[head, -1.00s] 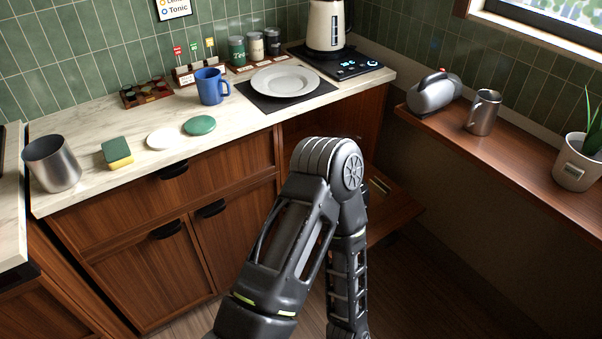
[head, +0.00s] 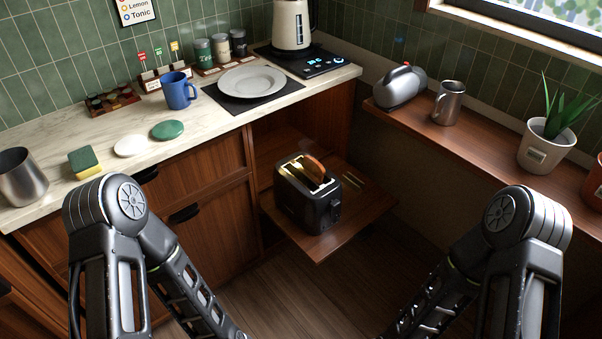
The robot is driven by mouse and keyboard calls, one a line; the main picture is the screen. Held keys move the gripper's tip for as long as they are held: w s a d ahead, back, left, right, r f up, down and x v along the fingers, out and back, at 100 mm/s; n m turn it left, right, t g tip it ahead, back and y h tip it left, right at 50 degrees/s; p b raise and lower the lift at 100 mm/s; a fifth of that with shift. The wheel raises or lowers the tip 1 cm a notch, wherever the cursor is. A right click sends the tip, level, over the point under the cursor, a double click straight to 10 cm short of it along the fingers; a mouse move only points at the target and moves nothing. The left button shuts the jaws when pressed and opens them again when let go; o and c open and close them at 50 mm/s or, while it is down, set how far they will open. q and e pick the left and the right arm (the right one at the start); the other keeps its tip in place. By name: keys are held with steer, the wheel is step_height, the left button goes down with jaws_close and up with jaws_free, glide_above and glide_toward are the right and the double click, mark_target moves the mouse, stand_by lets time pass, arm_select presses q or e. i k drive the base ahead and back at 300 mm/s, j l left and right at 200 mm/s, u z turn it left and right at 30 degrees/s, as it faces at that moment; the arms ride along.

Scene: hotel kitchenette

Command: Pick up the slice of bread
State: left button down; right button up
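A slice of bread (head: 316,167) sticks up out of a slot of a black toaster (head: 309,205) in the head view. The toaster stands on a low pulled-out wooden shelf (head: 366,207) below the counter, at the middle of the picture. Its other slot looks empty. My two arms show at the lower left and lower right, on either side of the toaster and apart from it. Both of my grippers are out of view below the picture.
The counter above holds a plate (head: 252,80) on a dark mat, a blue mug (head: 180,91), a sponge (head: 83,162) and a metal cup (head: 21,176). A side ledge at right holds a silver mug (head: 448,103) and a potted plant (head: 546,144). The floor before the shelf is clear.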

mark_target(319, 171)
steer(key=i+z, duration=0.35)
steer(key=i+j+z, duration=0.1)
steer(key=i+z, duration=0.25)
steer(key=i, duration=0.25)
steer(key=i+j+z, duration=0.35)
steer(key=i+l, duration=0.1)
